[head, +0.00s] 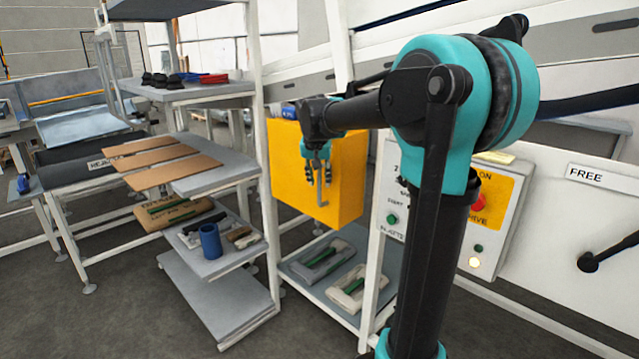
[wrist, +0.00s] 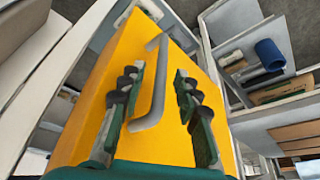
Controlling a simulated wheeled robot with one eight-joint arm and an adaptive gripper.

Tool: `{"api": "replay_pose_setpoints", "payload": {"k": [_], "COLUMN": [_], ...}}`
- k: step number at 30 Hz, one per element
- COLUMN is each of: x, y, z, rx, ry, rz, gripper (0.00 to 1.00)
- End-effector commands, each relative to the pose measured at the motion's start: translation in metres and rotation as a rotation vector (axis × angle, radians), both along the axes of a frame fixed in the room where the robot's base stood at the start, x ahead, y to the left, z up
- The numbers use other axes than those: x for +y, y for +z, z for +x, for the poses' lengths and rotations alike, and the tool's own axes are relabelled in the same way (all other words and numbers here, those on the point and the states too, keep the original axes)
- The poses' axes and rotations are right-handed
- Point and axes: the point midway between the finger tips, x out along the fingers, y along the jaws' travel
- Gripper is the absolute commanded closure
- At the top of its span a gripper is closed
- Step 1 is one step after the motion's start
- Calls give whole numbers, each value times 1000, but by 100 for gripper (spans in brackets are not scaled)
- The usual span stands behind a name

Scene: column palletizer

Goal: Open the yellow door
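The yellow door (head: 287,165) is the front of a yellow box mounted on the white frame, and it looks closed. It fills the middle of the wrist view (wrist: 165,148). Its grey bar handle (wrist: 156,85) stands off the door surface. My gripper (wrist: 157,88) is open, with one dark-green finger on each side of the handle. Gaps show between the handle and both fingers. In the head view, my gripper (head: 318,168) is in front of the door, and the handle (head: 323,192) shows partly behind and below the fingers.
Right of the box is a control panel (head: 393,190) with buttons, partly hidden by my arm. Below, a shelf (head: 310,283) holds two bundled items. Left stands a rack with grey shelves (head: 215,290), a blue cup (head: 210,241) and brown boards (head: 170,172). White posts flank the box.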

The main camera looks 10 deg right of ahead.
Motion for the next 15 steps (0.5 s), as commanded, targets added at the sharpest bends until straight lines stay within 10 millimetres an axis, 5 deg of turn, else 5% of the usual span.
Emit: {"api": "replay_pose_setpoints", "payload": {"k": [15], "x": [-2], "y": [-16], "z": [6], "rx": [0], "ry": [1], "rz": [0], "gripper": [69]}}
